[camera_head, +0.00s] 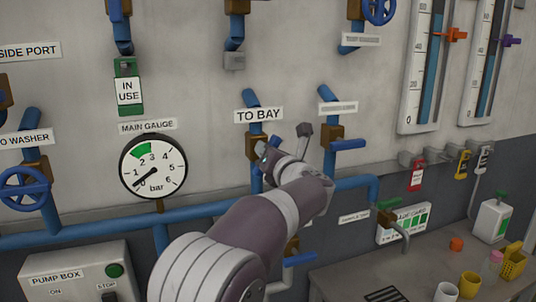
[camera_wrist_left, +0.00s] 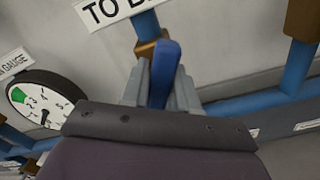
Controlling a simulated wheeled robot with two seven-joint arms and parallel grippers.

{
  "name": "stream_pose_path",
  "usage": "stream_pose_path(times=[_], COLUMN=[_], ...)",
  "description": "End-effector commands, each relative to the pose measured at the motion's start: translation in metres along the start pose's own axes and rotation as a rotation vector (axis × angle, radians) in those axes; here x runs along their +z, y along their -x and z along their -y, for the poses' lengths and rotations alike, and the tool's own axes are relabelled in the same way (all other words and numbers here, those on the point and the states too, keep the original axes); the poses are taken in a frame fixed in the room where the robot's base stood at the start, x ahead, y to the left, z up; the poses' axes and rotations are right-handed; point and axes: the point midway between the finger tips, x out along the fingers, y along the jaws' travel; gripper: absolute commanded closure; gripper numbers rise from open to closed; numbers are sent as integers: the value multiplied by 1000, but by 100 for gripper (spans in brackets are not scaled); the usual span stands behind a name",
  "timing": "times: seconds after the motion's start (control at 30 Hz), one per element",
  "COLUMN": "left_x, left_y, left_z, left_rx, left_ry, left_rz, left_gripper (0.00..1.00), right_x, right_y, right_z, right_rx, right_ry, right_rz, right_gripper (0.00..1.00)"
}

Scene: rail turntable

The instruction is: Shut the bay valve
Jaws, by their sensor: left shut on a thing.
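The bay valve has a brown body (camera_head: 255,146) under the "TO BAY" sign (camera_head: 258,115) on a vertical blue pipe. My left arm reaches up to it from the bottom middle. My left gripper (camera_head: 266,157) is at the valve, and my wrist hides most of the lever in the head view. In the left wrist view the blue lever (camera_wrist_left: 164,68) stands between the two grey fingers of my left gripper (camera_wrist_left: 160,92), which is shut on it. There the lever lies roughly in line with the pipe above. My right gripper is not in view.
The main gauge (camera_head: 153,166) is left of the valve. Another valve with a blue sideways lever (camera_head: 348,145) is close on the right. A horizontal blue pipe (camera_head: 110,230) runs below. A bench with cups (camera_head: 446,292) is at lower right.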

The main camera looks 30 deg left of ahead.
Motion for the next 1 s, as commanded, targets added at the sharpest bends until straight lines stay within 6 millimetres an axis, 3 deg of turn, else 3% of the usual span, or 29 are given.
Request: stream_pose_path(times=[1.0], left_x=[-1], left_y=[0], left_z=[7], left_rx=[2], left_ry=[-898], left_rz=[3], left_gripper=[100], right_x=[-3], right_y=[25], right_z=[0], right_rx=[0], right_ry=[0], right_rz=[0], right_gripper=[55])
